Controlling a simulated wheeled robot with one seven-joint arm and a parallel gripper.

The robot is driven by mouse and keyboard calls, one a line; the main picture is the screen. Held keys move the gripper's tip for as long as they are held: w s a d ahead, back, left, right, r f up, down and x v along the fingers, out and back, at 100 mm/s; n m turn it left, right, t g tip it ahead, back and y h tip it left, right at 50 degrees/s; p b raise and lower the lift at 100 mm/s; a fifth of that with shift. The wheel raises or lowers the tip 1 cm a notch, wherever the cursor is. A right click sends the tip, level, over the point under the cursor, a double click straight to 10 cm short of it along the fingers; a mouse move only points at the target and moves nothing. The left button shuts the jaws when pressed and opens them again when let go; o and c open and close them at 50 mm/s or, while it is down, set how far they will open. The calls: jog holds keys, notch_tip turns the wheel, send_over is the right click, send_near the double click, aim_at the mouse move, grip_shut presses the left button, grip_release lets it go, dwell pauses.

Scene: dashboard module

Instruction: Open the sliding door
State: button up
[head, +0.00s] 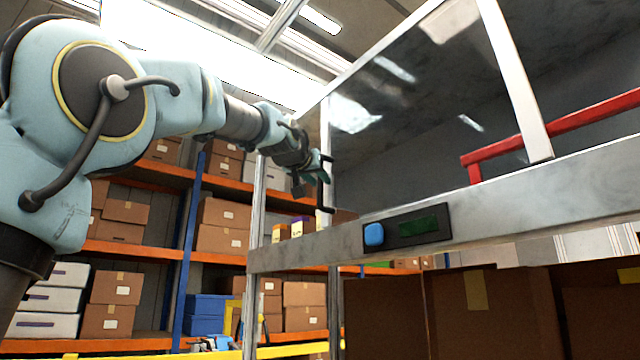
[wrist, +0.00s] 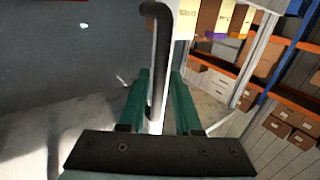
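The sliding door (head: 400,125) is a dark, glassy panel in a pale metal frame, above a grey ledge. A black bar handle (wrist: 161,45) with a bent upper end runs along the door's pale edge in the wrist view. The handle's lower end (head: 320,198) shows below my gripper in the head view. My gripper (head: 325,168) is at the door's left edge. In the wrist view its two green fingers (wrist: 160,85) are apart, one on each side of the handle, with a small gap visible. I cannot tell how far the door stands open.
A blue button (head: 374,234) and a dark green display (head: 418,226) sit on the ledge's front. A red rail (head: 560,124) is at the right. Shelves with cardboard boxes (head: 222,225) stand behind at the left. Brown boxes (head: 490,310) are below the ledge.

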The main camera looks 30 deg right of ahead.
jog(key=b+v, duration=0.3)
jog(key=v, duration=0.6)
jog(key=shift+s+a, duration=0.2)
jog(key=w+a+f+n+g+y, duration=0.1)
jog(key=w+a+f+y, duration=0.25)
jog(key=f, duration=0.85)
jog(key=w+a+f+n+g+y, duration=0.15)
jog(key=w+a+f, duration=0.3)
jog(key=f, duration=0.75)
jog(key=w+a+f+n+g+y, duration=0.1)
jog(key=w+a+f+y, duration=0.3)
jog(key=f, duration=0.8)
jog(key=s+a+f+n+g+y, duration=0.1)
jog(key=s+a+f, duration=0.1)
jog(key=a+f, duration=0.35)
jog(key=s+a+f+n+g, duration=0.1)
jog(key=s+a+f+g, duration=0.1)
jog(key=f, duration=0.6)
jog(key=s+a+f+n+g+y, duration=0.1)
jog(key=s+a+f, duration=0.1)
jog(key=a+f, duration=0.35)
jog(key=s+a+f+n+g+y+p, duration=0.1)
jog(key=s+a+f+g, duration=0.2)
jog(key=s+a+f, duration=0.4)
jog(key=s+f, duration=0.5)
jog(key=f, duration=0.1)
jog(key=shift+s+f+g+y, duration=0.2)
jog(key=shift+s+g+y, duration=0.1)
jog(key=shift+g, duration=0.05)
